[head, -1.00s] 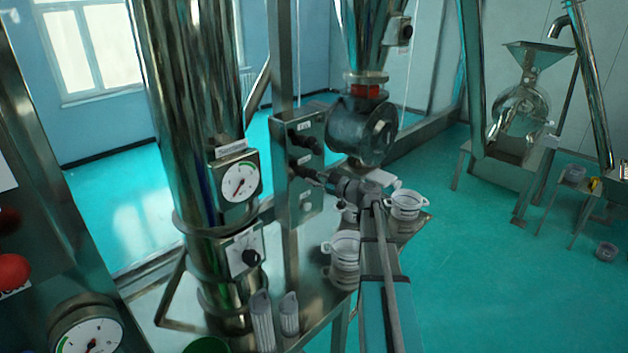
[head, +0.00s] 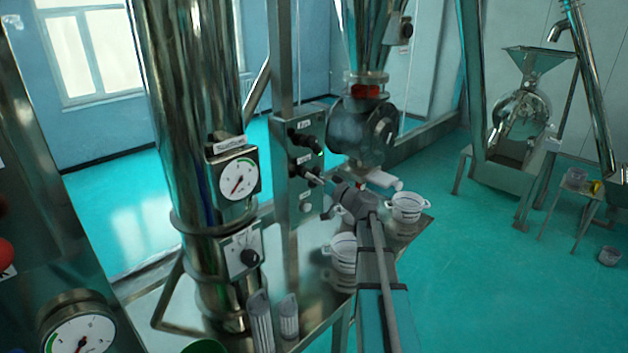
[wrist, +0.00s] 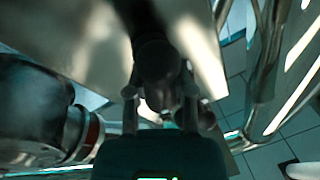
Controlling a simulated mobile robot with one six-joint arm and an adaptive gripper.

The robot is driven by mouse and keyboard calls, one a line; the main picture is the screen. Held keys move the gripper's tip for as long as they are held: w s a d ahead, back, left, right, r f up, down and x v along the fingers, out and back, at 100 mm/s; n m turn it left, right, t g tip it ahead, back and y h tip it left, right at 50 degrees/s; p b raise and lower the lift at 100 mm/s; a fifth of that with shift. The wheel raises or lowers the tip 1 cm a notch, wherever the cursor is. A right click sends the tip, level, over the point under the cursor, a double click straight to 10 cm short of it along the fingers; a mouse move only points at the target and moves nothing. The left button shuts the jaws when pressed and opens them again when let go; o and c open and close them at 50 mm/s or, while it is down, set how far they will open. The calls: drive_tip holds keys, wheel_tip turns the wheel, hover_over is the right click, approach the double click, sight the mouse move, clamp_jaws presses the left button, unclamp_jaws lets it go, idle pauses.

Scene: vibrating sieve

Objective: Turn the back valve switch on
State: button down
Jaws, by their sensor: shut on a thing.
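A grey metal control box (head: 303,190) stands on a post in the middle of the head view. It has an upper black knob (head: 303,138) and a lower black knob (head: 301,160), each with a small label too small to read. I cannot tell by label which is the back valve switch. My gripper (head: 316,180) is at the box front by the lower knob. In the wrist view, the fingers of my gripper (wrist: 160,98) are on both sides of a dark rounded knob (wrist: 156,60), shut on it. The fingertips are partly hidden in shadow.
A steel column with a dial gauge (head: 237,186) stands left of the box. A round valve housing (head: 362,132) is close behind and right. White sieve cups (head: 407,207) stand on the metal table under my arm.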

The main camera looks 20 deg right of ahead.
drive_tip(key=shift+m, duration=0.6)
drive_tip(key=shift+c, duration=2.4)
unclamp_jaws()
drive_tip(key=shift+n, duration=0.4)
